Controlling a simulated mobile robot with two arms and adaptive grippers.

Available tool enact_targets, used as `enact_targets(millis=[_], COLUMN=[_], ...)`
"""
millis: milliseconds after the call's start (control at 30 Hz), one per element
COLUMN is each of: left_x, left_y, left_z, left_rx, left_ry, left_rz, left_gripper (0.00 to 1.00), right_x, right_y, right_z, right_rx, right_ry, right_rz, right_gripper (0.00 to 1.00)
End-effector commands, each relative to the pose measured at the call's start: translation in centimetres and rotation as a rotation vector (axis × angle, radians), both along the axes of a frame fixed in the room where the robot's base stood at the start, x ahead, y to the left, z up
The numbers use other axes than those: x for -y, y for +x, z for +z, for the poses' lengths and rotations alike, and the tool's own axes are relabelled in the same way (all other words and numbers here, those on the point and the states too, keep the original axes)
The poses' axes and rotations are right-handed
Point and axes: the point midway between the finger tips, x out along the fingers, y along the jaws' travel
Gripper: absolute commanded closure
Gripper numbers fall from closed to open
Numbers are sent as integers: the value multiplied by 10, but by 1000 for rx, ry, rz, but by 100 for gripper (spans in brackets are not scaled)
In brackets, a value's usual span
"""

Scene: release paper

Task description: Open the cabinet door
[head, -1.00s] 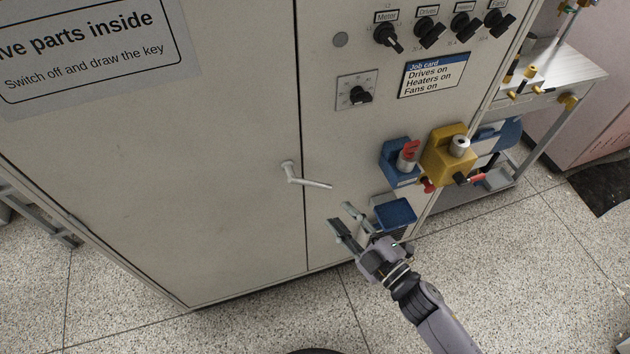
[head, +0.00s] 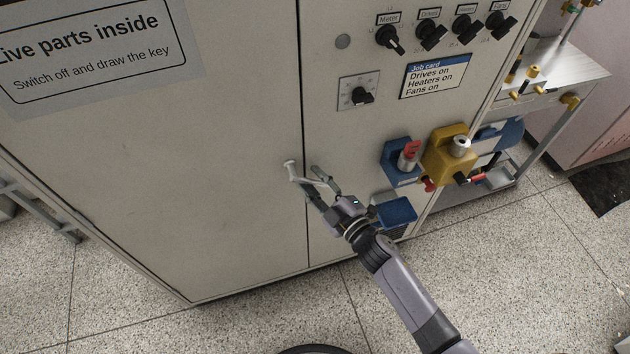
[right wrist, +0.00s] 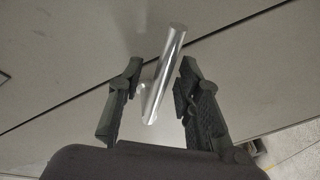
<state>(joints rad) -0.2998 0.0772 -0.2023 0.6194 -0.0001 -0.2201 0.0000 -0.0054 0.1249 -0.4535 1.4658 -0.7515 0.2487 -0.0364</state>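The cabinet door (head: 200,200) is the large pale panel at the left, flush with the cabinet front. Its silver lever handle (head: 291,168) sits near the door's right edge and points right, sloping slightly down. My right gripper (head: 314,183) is at the lever's free end. In the right wrist view the handle (right wrist: 166,75) lies between the two fingers of my right gripper (right wrist: 152,92), with gaps visible at both sides. The fingers are open around the bar. My left gripper is in neither view.
Right of the door seam are several black rotary knobs (head: 388,38), a job card (head: 435,75) and a dial switch (head: 360,95). Blue (head: 397,166) and yellow (head: 447,158) boxes stick out, with a blue-topped box (head: 397,212) below. A metal bench (head: 565,68) stands at the right.

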Motion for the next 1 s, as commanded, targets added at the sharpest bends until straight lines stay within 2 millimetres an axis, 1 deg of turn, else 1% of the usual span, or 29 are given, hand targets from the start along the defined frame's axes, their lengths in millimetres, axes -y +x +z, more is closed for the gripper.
enact_targets(millis=[33, 67, 467, 1000], left_x=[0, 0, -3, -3], left_y=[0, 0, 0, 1], left_z=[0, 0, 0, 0], left_rx=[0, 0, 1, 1], left_ry=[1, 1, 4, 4], left_rz=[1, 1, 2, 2], left_gripper=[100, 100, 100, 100], right_x=[0, 0, 0, 0], right_y=[0, 0, 0, 0], right_z=[0, 0, 0, 0], right_rx=[0, 0, 0, -1], right_ry=[0, 0, 0, 0], right_rz=[0, 0, 0, -1], right_gripper=[70, 72, 99, 100])
